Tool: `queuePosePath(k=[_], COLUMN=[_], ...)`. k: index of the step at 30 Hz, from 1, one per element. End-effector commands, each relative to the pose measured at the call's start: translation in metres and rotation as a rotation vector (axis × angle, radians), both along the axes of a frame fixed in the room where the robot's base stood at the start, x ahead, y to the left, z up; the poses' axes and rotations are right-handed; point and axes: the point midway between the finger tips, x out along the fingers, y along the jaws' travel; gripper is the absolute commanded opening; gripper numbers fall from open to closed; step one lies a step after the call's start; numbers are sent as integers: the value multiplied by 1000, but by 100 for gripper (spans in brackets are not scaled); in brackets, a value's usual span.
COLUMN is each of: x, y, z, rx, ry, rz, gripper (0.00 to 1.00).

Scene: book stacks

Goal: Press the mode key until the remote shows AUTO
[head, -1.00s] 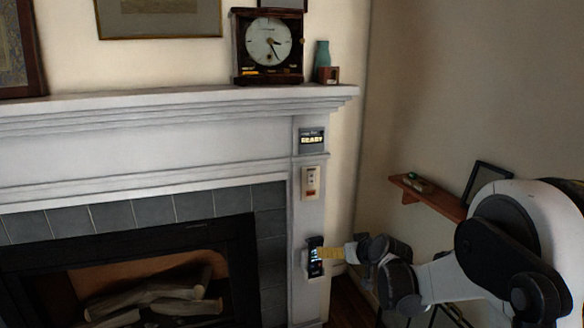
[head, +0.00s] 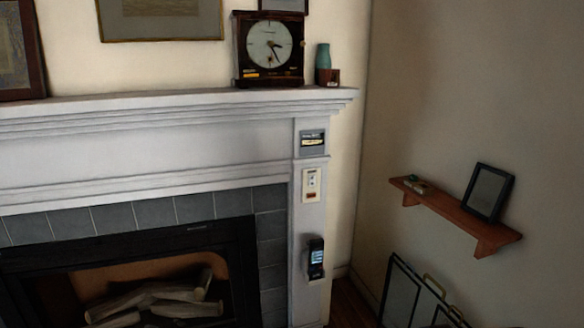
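A small black handset with a lit bluish screen, likely the remote (head: 316,257), sits upright against the white right-hand pilaster of the fireplace. Its screen text and its keys are too small to read. Higher on the pilaster is a grey display panel (head: 313,141) with a pale lit strip, whose text I cannot read. Between them is a white wall plate (head: 311,185) with a small red mark at its bottom. My gripper is not in view, and nothing covers the handset.
A white mantel (head: 180,103) carries a dark clock (head: 269,48) and a teal vase (head: 323,56). A wooden shelf (head: 455,215) with a picture frame (head: 488,192) hangs on the right wall. A dark folding screen (head: 412,295) stands below it. The space before the pilaster looks clear.

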Motion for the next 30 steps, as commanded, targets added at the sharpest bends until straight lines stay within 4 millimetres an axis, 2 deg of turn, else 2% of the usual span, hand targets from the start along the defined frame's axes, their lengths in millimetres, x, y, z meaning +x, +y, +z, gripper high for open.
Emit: queuePosePath(k=[8, 11, 18, 30], x=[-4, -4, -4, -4], y=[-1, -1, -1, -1], z=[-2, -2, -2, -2], rx=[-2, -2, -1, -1], ry=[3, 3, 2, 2], rz=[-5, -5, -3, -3], gripper=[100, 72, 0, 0])
